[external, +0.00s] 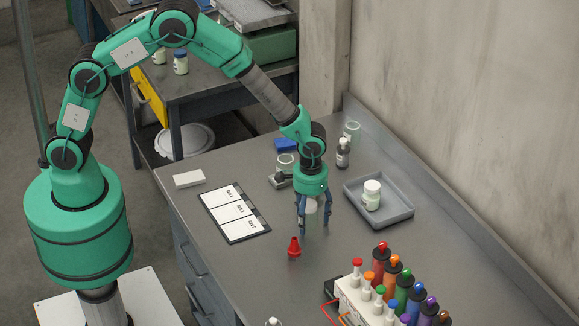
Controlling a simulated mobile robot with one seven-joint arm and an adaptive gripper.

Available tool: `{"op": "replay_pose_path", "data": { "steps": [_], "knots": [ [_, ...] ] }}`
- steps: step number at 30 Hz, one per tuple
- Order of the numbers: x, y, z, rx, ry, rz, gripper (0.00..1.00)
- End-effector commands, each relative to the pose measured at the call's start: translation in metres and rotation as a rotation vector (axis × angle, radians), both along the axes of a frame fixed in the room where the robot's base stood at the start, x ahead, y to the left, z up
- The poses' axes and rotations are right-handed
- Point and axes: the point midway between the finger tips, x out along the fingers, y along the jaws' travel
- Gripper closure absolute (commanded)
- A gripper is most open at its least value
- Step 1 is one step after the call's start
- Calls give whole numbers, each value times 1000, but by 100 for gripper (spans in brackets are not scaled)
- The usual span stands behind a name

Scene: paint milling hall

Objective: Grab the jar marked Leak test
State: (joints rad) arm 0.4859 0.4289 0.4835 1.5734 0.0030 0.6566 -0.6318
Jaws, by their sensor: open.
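A white-lidded jar (372,195) stands upright in the shallow grey tray (408,213) on the workbench. It has a label, but the writing is too small to read, so I cannot tell whether it says Leak test. My gripper (314,222) points down over the middle of the bench, left of the tray and apart from that jar. Its fingers are open. A pale, greyish cylinder (311,207) shows between the fingers; I cannot tell whether it is a jar or whether the fingers touch it.
A red cone-shaped thing (294,248) stands before the gripper. A black board with white cards (234,213) lies to the left. Coloured bottles (404,290) crowd the front right. A dark bottle (342,153) and glass jars (351,131) stand behind. Blue-lidded jar (180,62) sits on the back table.

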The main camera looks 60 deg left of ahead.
Motion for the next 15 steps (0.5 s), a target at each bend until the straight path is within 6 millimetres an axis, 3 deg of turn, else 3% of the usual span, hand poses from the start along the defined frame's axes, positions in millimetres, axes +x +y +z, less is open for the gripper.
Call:
{"op": "replay_pose_path", "data": {
  "steps": [10,15],
  "knots": [
    [0,0,0,0,0,0,35],
    [0,0,0,0,0,0,69]
  ]
}}
